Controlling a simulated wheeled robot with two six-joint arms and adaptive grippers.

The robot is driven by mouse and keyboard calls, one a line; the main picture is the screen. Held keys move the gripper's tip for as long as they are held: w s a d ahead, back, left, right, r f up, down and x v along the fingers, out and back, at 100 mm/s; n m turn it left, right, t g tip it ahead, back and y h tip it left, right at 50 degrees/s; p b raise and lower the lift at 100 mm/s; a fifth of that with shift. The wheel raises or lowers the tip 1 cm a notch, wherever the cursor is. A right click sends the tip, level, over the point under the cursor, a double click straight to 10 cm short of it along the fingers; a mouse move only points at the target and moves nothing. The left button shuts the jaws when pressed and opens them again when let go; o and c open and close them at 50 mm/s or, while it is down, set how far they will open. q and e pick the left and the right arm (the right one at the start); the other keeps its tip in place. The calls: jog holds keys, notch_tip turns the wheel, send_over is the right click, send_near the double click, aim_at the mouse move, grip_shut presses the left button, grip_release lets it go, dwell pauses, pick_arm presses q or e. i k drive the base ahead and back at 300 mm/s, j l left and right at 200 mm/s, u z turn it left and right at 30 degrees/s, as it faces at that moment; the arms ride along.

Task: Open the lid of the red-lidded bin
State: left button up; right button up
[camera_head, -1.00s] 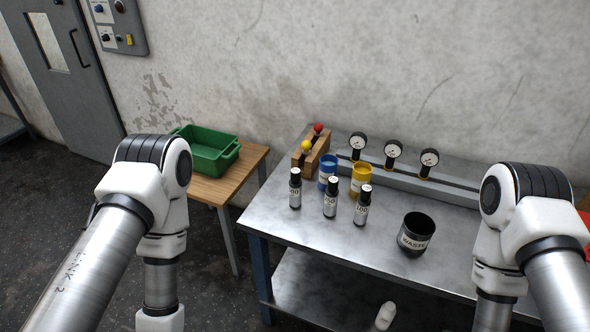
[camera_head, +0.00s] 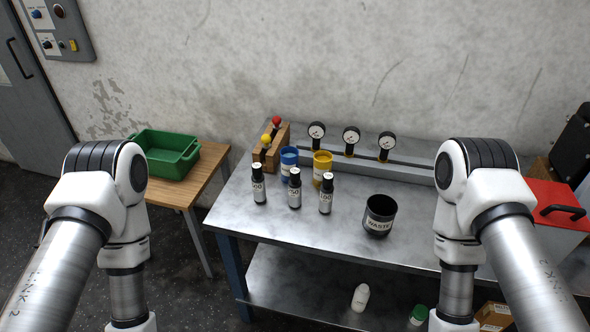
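The bin's red lid (camera_head: 556,212) shows at the right edge, with a black handle on top. It lies flat and shut over a pale bin body (camera_head: 562,244), which is partly cut off by the picture edge and hidden by my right arm. The bin stands to the right of the metal table. Both my arms come in from the bottom corners and bend downward. Both grippers are below the picture, so neither shows.
The metal table (camera_head: 330,222) holds several bottles and cups, a black waste pot (camera_head: 379,216) and a gauge rail. A green crate (camera_head: 166,155) sits on a wooden table at left. A white bottle (camera_head: 360,297) lies on the lower shelf. Dark floor shows at lower left.

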aim_at(558, 205)
jog(key=z, duration=1.6)
